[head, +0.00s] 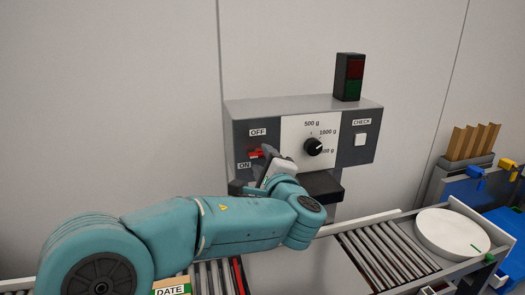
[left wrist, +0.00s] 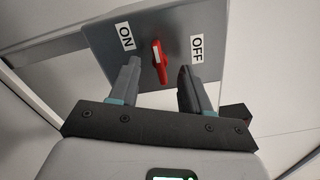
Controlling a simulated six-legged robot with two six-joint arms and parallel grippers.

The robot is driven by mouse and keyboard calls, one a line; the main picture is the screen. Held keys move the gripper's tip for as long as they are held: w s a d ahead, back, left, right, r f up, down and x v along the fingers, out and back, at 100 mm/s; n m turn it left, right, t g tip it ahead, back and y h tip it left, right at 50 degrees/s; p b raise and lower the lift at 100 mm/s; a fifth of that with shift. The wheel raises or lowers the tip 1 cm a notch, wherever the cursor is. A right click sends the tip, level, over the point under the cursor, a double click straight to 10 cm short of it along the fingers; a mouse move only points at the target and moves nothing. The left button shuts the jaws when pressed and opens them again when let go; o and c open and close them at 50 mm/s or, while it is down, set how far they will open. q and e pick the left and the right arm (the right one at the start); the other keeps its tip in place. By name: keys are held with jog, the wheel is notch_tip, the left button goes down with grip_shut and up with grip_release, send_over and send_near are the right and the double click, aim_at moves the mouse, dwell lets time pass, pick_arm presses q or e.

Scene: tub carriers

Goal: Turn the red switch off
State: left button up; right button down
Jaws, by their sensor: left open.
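The red switch (head: 257,153) sits on the left side of a grey control box, between an OFF label (head: 258,132) above and an ON label (head: 244,166) below. In the left wrist view the red lever (left wrist: 159,64) stands between the ON label (left wrist: 126,37) and the OFF label (left wrist: 197,48); which setting it is in I cannot tell. My left gripper (head: 268,163) is at the box front, just below and right of the switch. In the wrist view its open fingers are on either side of the lever, with gaps visible. My right gripper is not in view.
The box also carries a black dial (head: 313,147), a white CHECK button (head: 361,139) and a red-green lamp (head: 349,77) on top. A box labelled DATE (head: 172,288) is at the bottom. Blue containers (head: 507,240) stand right.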

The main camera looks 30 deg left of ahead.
aim_at(259, 154)
pick_arm(q)
jog(key=shift+x, duration=1.25)
jog(key=shift+w, duration=0.1)
grip_shut()
jog(key=m, duration=0.4)
jog(key=m+p, duration=0.1)
jog(key=m, duration=0.3)
jog(key=shift+r+m, duration=0.1)
jog(key=shift+m, duration=0.2)
jog(key=m+p, duration=0.2)
jog(key=m, duration=0.2)
jog(key=m+p, duration=0.2)
jog(key=m, duration=0.3)
jog(key=shift+f+m+p, duration=0.2)
jog(key=shift+m+p, duration=0.1)
jog(key=shift+p, duration=0.05)
